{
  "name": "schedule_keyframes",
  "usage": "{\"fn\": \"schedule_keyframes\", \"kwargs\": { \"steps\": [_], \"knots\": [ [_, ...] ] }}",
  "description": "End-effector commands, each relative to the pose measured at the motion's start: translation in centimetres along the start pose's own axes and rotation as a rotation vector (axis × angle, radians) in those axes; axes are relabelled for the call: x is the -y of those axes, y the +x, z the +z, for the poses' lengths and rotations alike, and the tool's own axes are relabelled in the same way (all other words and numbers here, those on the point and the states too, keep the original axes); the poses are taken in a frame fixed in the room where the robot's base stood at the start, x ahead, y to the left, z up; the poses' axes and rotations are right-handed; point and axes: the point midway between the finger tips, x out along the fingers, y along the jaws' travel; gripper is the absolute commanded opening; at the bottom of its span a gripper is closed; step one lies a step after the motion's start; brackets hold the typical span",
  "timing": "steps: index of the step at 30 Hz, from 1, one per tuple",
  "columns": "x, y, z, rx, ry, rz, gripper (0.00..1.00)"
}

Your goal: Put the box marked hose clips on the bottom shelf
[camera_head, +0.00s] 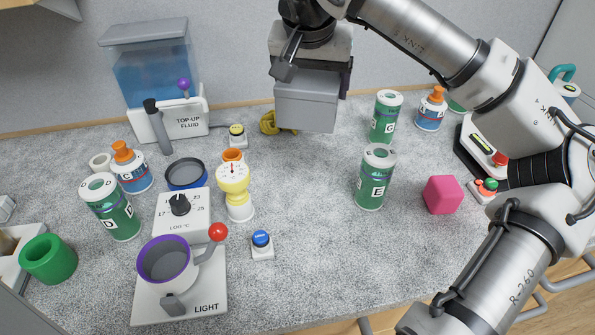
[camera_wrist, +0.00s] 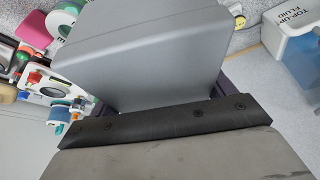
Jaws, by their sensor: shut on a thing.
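My gripper (camera_head: 312,66) is at the upper middle of the head view and is shut on a plain grey box (camera_head: 306,108). The box hangs below the jaws, above the back part of the worktop. In the wrist view the grey box (camera_wrist: 160,50) fills the upper middle, against the dark jaw edge of my gripper (camera_wrist: 165,122). No lettering shows on the box faces in view, so I cannot read its marking. I cannot make out a bottom shelf in either view.
The speckled worktop (camera_head: 310,230) has free room at its front middle. A top-up fluid tank (camera_head: 155,75) stands back left. Green cans (camera_head: 376,180), a pink cube (camera_head: 443,194) and a yellow gauge (camera_head: 234,180) stand around. A wooden edge (camera_head: 30,10) juts in top left.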

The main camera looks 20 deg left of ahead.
Motion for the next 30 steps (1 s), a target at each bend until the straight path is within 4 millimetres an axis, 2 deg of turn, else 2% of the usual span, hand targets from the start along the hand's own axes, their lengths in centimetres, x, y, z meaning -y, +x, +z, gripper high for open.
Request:
{"fn": "schedule_keyframes", "kwargs": {
  "steps": [12,15,30],
  "knots": [
    [0.0,9.8,4.2,0.006,-0.002,-0.003,0.54],
    [0.0,11.8,5.0,0.004,-0.001,-0.003,0.54],
    [0.0,16.9,7.1,0.002,0.000,-0.002,0.54]
  ]
}}
